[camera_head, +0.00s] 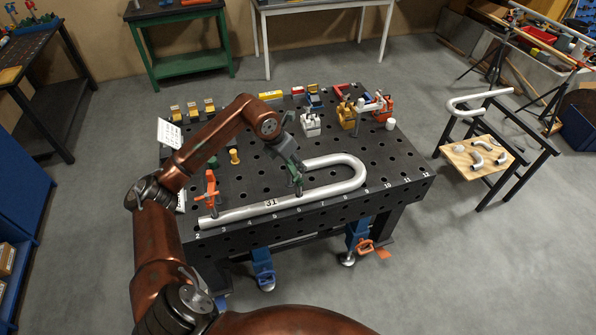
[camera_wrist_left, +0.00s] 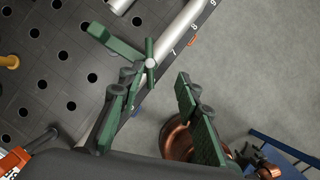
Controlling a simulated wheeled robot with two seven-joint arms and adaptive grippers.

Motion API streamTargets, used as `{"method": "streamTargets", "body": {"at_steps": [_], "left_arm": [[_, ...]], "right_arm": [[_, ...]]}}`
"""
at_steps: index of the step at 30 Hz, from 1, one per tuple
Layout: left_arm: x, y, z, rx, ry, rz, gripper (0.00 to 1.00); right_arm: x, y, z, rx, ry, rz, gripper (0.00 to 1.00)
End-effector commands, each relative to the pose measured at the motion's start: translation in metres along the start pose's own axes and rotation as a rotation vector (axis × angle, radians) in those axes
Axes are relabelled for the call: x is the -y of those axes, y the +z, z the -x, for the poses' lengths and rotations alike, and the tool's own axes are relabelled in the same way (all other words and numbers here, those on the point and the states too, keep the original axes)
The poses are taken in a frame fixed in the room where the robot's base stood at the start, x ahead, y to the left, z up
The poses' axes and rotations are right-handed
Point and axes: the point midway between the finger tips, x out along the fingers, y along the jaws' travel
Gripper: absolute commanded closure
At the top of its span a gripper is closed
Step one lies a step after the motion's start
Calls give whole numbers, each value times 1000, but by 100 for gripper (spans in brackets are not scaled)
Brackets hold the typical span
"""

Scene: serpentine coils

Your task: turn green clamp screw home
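The green clamp (camera_wrist_left: 122,42) is at the bent steel tube (camera_wrist_left: 182,32) near the table edge, with its upright screw and grey end (camera_wrist_left: 150,63) towards the camera in the left wrist view. My left gripper (camera_wrist_left: 160,103) has its green-padded fingers spread apart, with nothing between them; the screw is just beyond the fingertips. In the head view my left gripper (camera_head: 291,163) hangs over the green clamp (camera_head: 297,184) and partly hides it. Whether they touch cannot be told. My right gripper is not in view.
An orange clamp (camera_head: 211,192) stands at the tube's left end.

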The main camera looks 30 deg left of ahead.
Motion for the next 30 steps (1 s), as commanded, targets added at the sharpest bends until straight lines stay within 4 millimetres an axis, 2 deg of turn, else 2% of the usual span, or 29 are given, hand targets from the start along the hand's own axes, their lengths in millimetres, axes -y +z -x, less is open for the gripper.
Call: {"method": "streamTargets", "body": {"at_steps": [2, 5, 12, 18, 30], "left_arm": [[-11, -3, 2, -23, 31, 5, 69], [-14, -5, -5, -34, 41, 6, 69], [-14, -6, -43, -32, 36, 6, 69], [-15, -7, -66, -31, 37, 6, 69], [-16, -7, -73, -30, 38, 4, 70]], "right_arm": [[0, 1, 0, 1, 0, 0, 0], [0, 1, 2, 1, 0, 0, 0], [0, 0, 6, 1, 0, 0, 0], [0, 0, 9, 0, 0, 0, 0], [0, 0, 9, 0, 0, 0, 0]]}}
